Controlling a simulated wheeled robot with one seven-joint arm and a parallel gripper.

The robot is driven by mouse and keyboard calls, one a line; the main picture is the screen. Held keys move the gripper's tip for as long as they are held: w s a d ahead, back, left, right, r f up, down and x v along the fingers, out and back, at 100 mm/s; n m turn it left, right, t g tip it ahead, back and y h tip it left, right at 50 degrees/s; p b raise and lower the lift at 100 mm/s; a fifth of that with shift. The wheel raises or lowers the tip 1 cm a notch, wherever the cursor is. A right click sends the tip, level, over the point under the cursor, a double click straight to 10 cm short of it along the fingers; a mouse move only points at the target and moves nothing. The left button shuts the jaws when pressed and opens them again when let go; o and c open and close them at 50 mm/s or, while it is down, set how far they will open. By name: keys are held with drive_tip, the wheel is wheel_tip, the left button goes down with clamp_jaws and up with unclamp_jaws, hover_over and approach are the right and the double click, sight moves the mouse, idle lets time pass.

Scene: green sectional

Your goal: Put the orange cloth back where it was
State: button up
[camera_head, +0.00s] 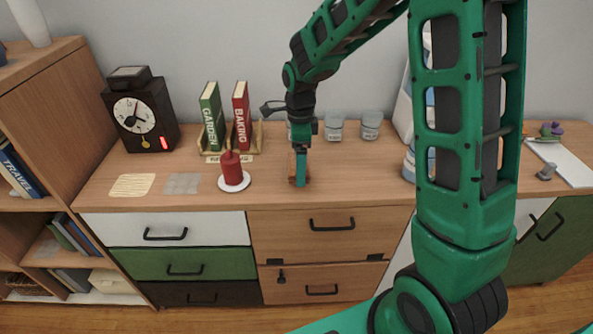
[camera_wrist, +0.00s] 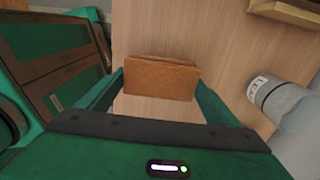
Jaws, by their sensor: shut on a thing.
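The orange cloth (camera_wrist: 160,78) is a folded brown-orange piece held between the two fingers of my gripper (camera_wrist: 160,88) in the wrist view. In the head view my gripper (camera_head: 300,172) points down over the middle of the wooden counter (camera_head: 340,185). A small part of the cloth (camera_head: 291,166) shows beside the fingers, and the rest is hidden by them. The cloth is at or just above the counter; I cannot tell whether it touches.
A red candle (camera_head: 232,170) on a white plate (camera_head: 245,184) stands left of my gripper. Farther left lie a beige mat (camera_head: 132,185) and a grey mat (camera_head: 181,183). Books (camera_head: 241,116) in a rack and white-grey jars (camera_head: 334,129) stand behind. Counter right of my gripper is clear.

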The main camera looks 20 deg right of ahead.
drive_tip(key=shift+f, duration=1.45)
drive_tip(key=o, duration=1)
drive_tip(key=shift+f, duration=0.1)
wheel_tip(320, 180, up, 12)
drive_tip(key=shift+r, duration=0.15)
